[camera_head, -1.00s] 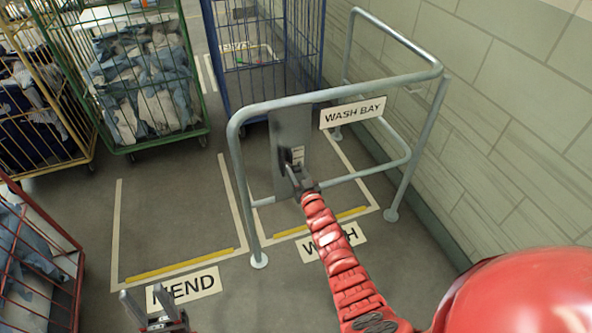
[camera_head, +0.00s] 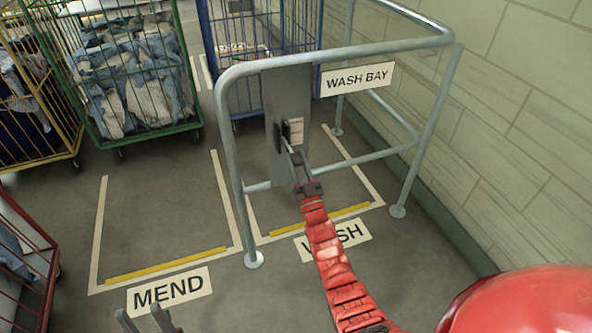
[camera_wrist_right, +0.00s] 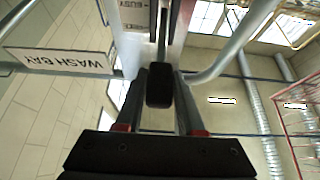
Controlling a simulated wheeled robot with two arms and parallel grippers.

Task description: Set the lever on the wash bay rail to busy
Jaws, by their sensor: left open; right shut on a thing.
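The wash bay rail (camera_head: 340,53) is a grey tubular frame bearing a "WASH BAY" sign (camera_head: 357,78). A grey upright plate (camera_head: 288,88) hangs on its front bar, with a small pale label (camera_head: 295,131). The lever's black grip (camera_wrist_right: 159,85) shows between my right gripper's fingers in the right wrist view. In the head view my right gripper (camera_head: 289,150) reaches the plate, shut on the lever beside the label and hiding much of it. My left gripper (camera_head: 143,320) is open and empty at the bottom edge, partly cut off.
Floor bays marked "MEND" (camera_head: 170,290) and "WASH" (camera_head: 334,239) are outlined in white with yellow strips. Green (camera_head: 150,133), blue (camera_head: 245,108), yellow (camera_head: 72,150) and red (camera_head: 45,275) cage trolleys stand around. A tiled wall (camera_head: 510,130) bounds the right.

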